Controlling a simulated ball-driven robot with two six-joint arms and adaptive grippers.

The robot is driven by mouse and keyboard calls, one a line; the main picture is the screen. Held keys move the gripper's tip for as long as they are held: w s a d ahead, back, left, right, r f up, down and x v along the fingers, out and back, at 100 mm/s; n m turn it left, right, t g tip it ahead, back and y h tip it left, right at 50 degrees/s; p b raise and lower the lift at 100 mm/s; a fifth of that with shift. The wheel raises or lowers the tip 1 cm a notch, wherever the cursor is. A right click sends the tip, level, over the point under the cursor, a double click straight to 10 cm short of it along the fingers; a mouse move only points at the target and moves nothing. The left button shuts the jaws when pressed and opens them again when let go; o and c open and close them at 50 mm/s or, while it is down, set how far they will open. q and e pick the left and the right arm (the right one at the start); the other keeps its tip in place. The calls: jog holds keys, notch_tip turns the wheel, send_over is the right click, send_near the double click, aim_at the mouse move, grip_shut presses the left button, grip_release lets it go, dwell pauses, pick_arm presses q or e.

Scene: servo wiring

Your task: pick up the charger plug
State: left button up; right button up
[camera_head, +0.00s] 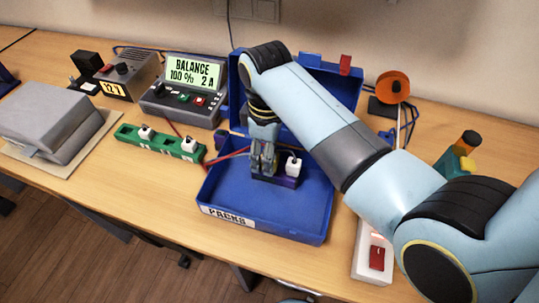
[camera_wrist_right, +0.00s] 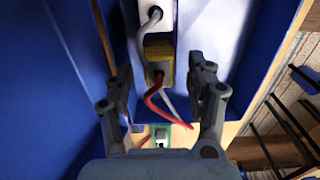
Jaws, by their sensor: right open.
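In the wrist view, a yellow plug (camera_wrist_right: 158,58) with a red lead and a grey lead sits beside a white plug (camera_wrist_right: 152,14); the yellow one looks like the charger plug. My right gripper (camera_wrist_right: 160,72) is open, with one finger on each side of the yellow plug and gaps showing between. In the head view, my right gripper (camera_head: 264,158) points down into the blue PACKS case (camera_head: 302,222), over a dark purple-blue holder (camera_head: 286,181). It hides most of the yellow plug there. A white plug (camera_head: 293,166) stands on the holder. My left gripper is not in view.
The charger (camera_head: 185,98) reads BALANCE; red leads run from it to the case. A green strip (camera_head: 165,144) with white plugs lies left of the case. The case's raised lid (camera_head: 338,92) stands behind my right arm. A white switch box (camera_head: 366,254) stands at right.

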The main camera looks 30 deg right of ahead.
jog(key=shift+f, duration=0.5)
jog(key=shift+w+f, duration=0.1)
jog(key=shift+f, duration=0.15)
jog(key=c, duration=0.4)
grip_shut()
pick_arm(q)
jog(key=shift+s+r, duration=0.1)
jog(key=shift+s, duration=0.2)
pick_arm(e)
jog(key=shift+r, duration=0.1)
